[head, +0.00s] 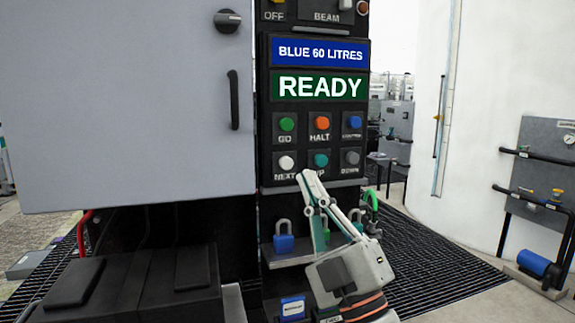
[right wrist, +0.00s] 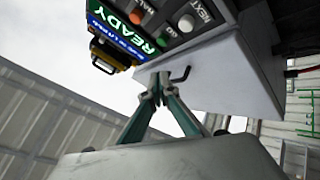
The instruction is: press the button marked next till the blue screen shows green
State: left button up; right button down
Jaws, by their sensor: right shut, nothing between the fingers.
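The control panel (head: 265,120) carries a blue screen (head: 320,52) reading "BLUE 60 LITRES" and, below it, a green screen (head: 319,87) reading "READY". The white button marked NEXT (head: 286,163) is at the lower left of the button block. It also shows, tilted, at the top of the right wrist view (right wrist: 186,23). My right gripper (head: 305,180) is shut and empty. Its fingertips appear just below and right of the NEXT button, near the panel's lower edge; contact cannot be told. My left gripper is out of view.
A big grey cabinet door (head: 120,110) stands left. A blue padlock (head: 283,243) is below the panel. Grating floor (head: 420,255) is open at right.

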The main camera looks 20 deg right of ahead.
aim_at(287, 164)
pick_arm(q)
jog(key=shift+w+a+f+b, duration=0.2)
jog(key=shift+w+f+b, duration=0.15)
jog(key=shift+b, duration=0.55)
pick_arm(e)
jog(key=w, duration=0.8)
jog(key=shift+w+a, duration=0.15)
jog(key=shift+w, duration=0.05)
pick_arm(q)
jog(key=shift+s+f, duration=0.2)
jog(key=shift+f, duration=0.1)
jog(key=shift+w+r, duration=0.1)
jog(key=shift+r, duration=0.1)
pick_arm(e)
jog(key=shift+w, duration=0.1)
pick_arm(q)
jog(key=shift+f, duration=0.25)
pick_arm(e)
jog(key=shift+w, duration=0.3)
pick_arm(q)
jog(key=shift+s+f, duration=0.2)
pick_arm(e)
jog(key=shift+w, duration=0.15)
